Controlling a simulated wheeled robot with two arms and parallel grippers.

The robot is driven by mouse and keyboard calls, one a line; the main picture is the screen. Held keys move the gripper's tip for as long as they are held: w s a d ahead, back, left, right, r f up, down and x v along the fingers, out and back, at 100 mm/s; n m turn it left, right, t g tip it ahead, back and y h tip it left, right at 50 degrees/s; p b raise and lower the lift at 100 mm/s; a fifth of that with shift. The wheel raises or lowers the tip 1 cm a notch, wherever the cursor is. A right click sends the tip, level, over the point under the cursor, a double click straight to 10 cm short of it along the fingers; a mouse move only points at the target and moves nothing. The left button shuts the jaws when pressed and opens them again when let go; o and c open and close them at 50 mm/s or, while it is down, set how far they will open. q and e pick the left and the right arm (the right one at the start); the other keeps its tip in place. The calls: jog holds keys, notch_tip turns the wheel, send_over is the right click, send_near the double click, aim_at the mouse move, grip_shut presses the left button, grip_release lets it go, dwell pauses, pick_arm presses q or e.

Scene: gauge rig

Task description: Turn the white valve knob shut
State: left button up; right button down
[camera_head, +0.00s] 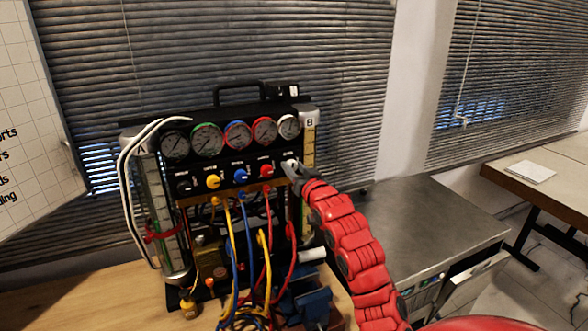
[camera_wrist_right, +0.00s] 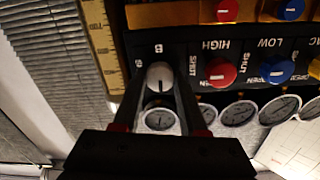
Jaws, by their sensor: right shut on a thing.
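The white valve knob (camera_wrist_right: 160,76) sits at the end of the knob row on the black gauge panel; a dark line shows on its face in the right wrist view. My right gripper (camera_wrist_right: 162,88) has its two dark fingers on either side of the knob, shut on it. My left gripper is not in view.
A row of several gauges (camera_head: 238,135) sits above the yellow knob (camera_head: 213,181), blue knob (camera_head: 240,175) and red knob (camera_head: 266,171). Coloured hoses (camera_head: 249,260) hang below. A glass cylinder (camera_head: 157,205) stands left. A grey metal bench (camera_head: 425,225) lies to the right.

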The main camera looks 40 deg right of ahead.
jog(key=m+b, duration=0.1)
jog(key=m, duration=0.1)
jog(key=shift+f+m+b, duration=0.2)
jog(key=shift+m+b, duration=0.15)
jog(key=shift+m, duration=0.05)
jog(key=shift+m+b, duration=0.35)
jog(key=shift+m, duration=0.55)
jog(key=m, duration=0.2)
jog(key=shift+r+m, duration=0.15)
jog(key=shift+m, duration=1.15)
jog(key=m+p, duration=0.1)
jog(key=m, duration=0.2)
jog(key=shift+d+m, duration=0.1)
jog(key=shift+m, duration=0.2)
jog(key=m+p, duration=0.2)
jog(key=m, duration=0.1)
jog(key=shift+m+p, duration=0.7)
jog(key=shift+m, duration=0.2)
jog(key=shift+f, duration=0.2)
